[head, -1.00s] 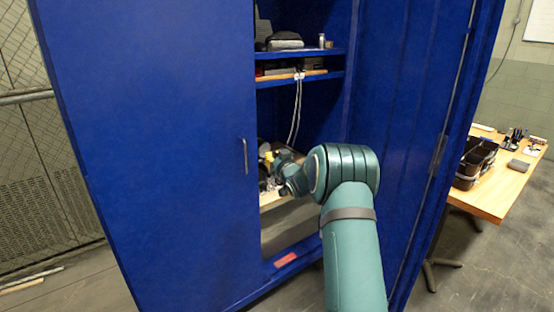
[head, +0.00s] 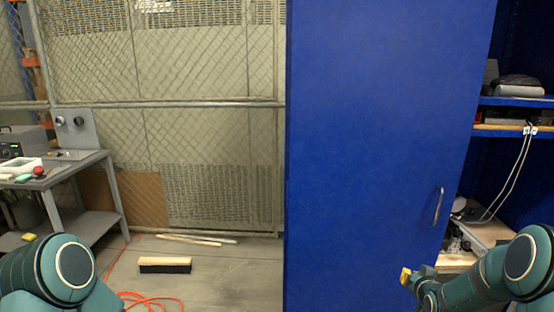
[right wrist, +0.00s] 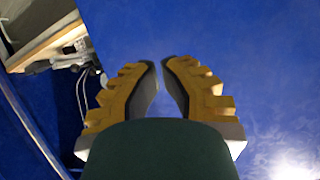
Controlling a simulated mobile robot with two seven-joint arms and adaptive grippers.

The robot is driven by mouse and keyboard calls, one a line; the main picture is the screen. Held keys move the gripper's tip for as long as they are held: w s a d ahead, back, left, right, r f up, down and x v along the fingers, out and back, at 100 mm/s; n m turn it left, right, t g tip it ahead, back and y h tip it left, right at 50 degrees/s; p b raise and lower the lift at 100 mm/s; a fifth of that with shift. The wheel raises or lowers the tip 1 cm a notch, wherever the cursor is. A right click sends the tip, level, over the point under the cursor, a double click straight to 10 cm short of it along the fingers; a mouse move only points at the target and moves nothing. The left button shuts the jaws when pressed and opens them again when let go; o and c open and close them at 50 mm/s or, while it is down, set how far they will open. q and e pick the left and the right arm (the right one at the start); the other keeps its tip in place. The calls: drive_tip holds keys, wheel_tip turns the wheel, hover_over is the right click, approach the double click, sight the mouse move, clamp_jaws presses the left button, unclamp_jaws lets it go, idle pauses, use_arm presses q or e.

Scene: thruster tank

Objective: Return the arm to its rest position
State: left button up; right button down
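My right arm (head: 485,280) reaches in from the lower right of the head view. Its gripper (head: 408,278), with yellow fingers, is in front of the blue cabinet's open door, below the door handle. In the right wrist view the two yellow fingers (right wrist: 160,68) stand a narrow gap apart, with only blue surface between and beyond them. The right gripper holds nothing. My left arm (head: 62,275) shows as a teal joint at the lower left of the head view. The left gripper is out of view.
The blue cabinet door (head: 385,140) stands open beside the right gripper, its handle (head: 438,207) close above. Cabinet shelves (head: 510,101) hold equipment and cables. A grey workbench (head: 85,165) is at left. A brush (head: 165,265) and orange cable (head: 150,302) lie on the floor.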

drive_tip(key=s+a+f+g+y, duration=0.1)
drive_tip(key=s+a+f+g, duration=0.15)
drive_tip(key=a+f, duration=0.35)
drive_tip(key=s+a+f+g+y, duration=0.1)
drive_tip(key=s+a+f+y, duration=0.2)
drive_tip(key=a, duration=0.4)
drive_tip(key=s+a+f+n+g+y, duration=0.1)
drive_tip(key=s+a+f+g, duration=0.2)
drive_tip(key=s+a, duration=0.7)
drive_tip(key=s+a+f+n+g+y, duration=0.1)
drive_tip(key=s+a+f+g, duration=0.3)
drive_tip(key=s+a, duration=0.6)
drive_tip(key=s, duration=0.5)
drive_tip(key=shift+a+n+g, duration=0.15)
drive_tip(key=shift+n+g, duration=0.2)
drive_tip(key=shift+n, duration=0.05)
